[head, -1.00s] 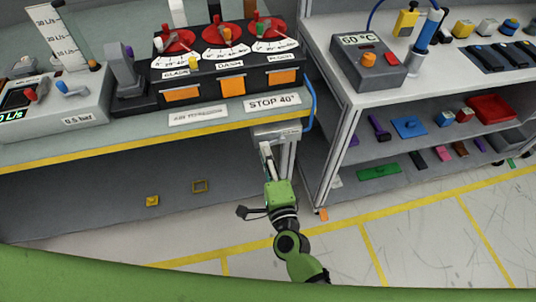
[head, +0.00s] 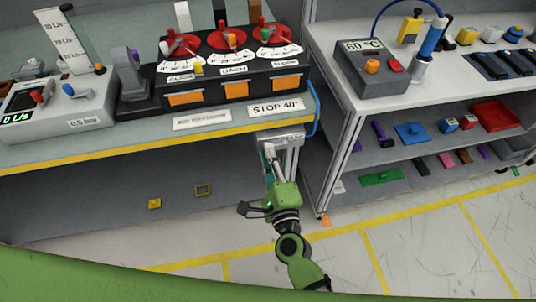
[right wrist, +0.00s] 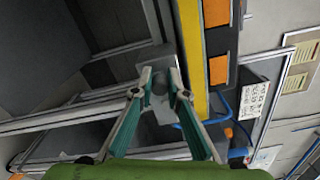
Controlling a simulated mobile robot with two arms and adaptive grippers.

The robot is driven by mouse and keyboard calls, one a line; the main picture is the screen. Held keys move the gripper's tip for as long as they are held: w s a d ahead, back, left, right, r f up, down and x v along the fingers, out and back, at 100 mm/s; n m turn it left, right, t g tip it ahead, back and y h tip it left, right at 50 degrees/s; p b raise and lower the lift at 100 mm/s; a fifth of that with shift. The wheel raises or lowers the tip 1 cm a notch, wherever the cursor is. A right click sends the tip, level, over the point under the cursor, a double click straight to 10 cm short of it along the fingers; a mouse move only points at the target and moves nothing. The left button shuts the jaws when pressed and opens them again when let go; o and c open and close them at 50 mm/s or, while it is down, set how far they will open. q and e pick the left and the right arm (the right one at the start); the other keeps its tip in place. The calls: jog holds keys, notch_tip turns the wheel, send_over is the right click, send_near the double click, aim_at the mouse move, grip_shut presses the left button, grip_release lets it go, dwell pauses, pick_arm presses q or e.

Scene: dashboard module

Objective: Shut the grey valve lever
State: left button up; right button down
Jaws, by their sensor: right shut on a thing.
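A grey valve plate (head: 285,138) sits under the front edge of the bench, beside a blue hose. It also shows in the right wrist view (right wrist: 157,128). The grey lever (right wrist: 160,84) shows there as a small dark grey piece between my fingertips. My right gripper (head: 269,152) is at the valve in the head view, with its fingers pointing up at it. In the right wrist view the gripper (right wrist: 160,91) has its teal fingers closed around the lever. In the head view the fingers largely hide the lever, and its exact angle is unclear. My left gripper is not in view.
The yellow bench edge (head: 150,148) runs just above the gripper. The blue hose (head: 315,108) hangs to the right of the valve. A shelf post (head: 338,165) stands close on the right. A meter box (head: 48,108) stands far left. Floor below is mostly clear.

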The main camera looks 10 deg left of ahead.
jog(key=c, duration=2)
grip_release()
jog(key=v, duration=1.2)
